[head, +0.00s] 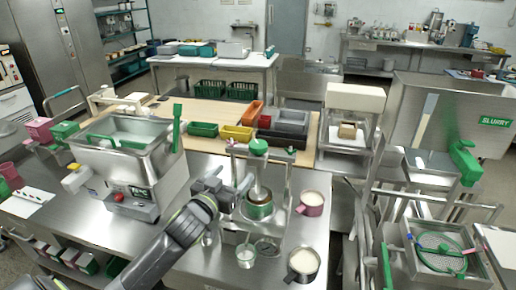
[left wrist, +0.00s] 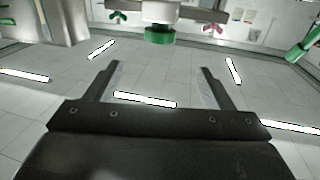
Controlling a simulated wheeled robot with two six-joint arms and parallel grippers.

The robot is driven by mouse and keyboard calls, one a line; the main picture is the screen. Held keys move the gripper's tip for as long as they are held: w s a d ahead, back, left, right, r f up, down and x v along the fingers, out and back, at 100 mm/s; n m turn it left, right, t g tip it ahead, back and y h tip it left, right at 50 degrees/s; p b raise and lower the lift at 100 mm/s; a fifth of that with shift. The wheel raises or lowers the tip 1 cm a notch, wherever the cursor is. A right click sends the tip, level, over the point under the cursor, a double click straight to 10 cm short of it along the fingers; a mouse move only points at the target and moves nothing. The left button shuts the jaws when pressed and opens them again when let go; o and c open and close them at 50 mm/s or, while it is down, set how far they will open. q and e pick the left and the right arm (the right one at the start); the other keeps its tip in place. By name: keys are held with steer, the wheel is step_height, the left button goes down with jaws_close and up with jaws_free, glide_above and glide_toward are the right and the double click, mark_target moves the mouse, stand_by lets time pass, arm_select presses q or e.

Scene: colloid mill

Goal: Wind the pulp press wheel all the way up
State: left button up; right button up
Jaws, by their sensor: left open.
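The pulp press (head: 285,185) stands on the steel bench in the middle of the head view, with a round green wheel or knob (head: 258,147) on top. The green part also shows in the left wrist view (left wrist: 160,36), at the top and beyond my fingertips. My left gripper (head: 240,188) is at the left side of the press, below the green part. Its fingers are apart in the left wrist view (left wrist: 160,80), with nothing between them. Any contact with the press cannot be told. My right gripper is not in view.
A pink-sided pot (head: 311,204) and a steel pot (head: 303,265) stand to the right of the press. A small cup (head: 246,256) stands in front. A hopper machine (head: 130,160) is at the left. Coloured bins (head: 237,133) lie behind. Bare bench lies at front left.

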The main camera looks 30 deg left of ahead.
mark_target(258, 144)
arm_select(q)
steer(key=w+p, duration=0.1)
steer(key=w, duration=0.4)
steer(key=w+p, duration=0.2)
steer(key=w, duration=0.3)
steer(key=w+a+p, duration=0.1)
steer(key=w, duration=0.4)
steer(key=shift+w+p, duration=0.4)
steer(key=shift+w, duration=0.35)
steer(key=c, duration=1)
